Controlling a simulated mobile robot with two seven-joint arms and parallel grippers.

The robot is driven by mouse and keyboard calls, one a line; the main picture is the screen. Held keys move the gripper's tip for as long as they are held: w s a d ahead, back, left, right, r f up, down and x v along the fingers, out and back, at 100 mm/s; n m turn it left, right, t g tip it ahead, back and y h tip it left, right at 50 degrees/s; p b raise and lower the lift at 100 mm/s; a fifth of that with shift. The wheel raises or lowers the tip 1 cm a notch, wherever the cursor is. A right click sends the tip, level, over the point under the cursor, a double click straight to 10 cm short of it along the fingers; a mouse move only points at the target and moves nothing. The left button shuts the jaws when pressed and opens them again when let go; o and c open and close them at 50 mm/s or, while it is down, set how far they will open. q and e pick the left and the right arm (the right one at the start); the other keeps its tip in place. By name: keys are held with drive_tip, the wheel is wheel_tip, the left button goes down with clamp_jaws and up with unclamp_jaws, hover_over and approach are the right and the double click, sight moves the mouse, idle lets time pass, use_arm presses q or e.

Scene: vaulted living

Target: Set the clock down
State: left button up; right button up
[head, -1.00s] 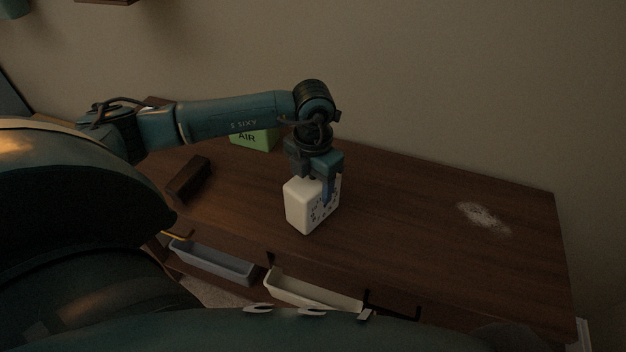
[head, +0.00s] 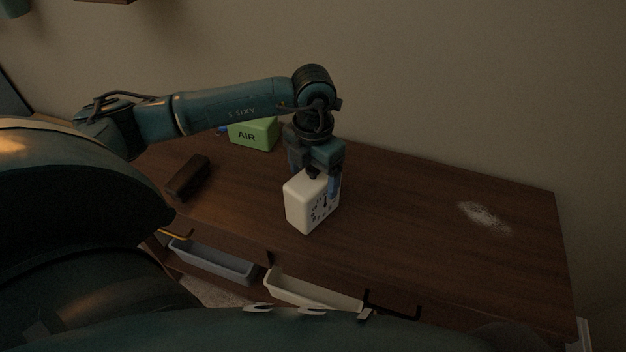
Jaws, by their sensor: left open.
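The clock (head: 301,207) is a small white rounded box with dark marks on its right-hand face. It stands upright on the brown wooden table (head: 400,232), near the front edge. My left gripper (head: 324,186) is open just above and around the top of the clock, with one finger in front of the marked face. The other finger is mostly hidden, and I cannot tell whether either finger touches the clock. My right gripper is not in view.
A green box marked AIR (head: 254,135) and a dark brown block (head: 188,177) are on the table to the left. A grey bin (head: 212,262) and a white bin (head: 312,294) hang at the front edge. A whitish powdery patch (head: 484,217) lies on the right.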

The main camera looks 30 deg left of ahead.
use_arm(q)
wheel_tip(320, 180, up, 10)
drive_tip(key=shift+f+b, duration=0.1)
drive_tip(key=shift+b, duration=0.3)
idle(0.3)
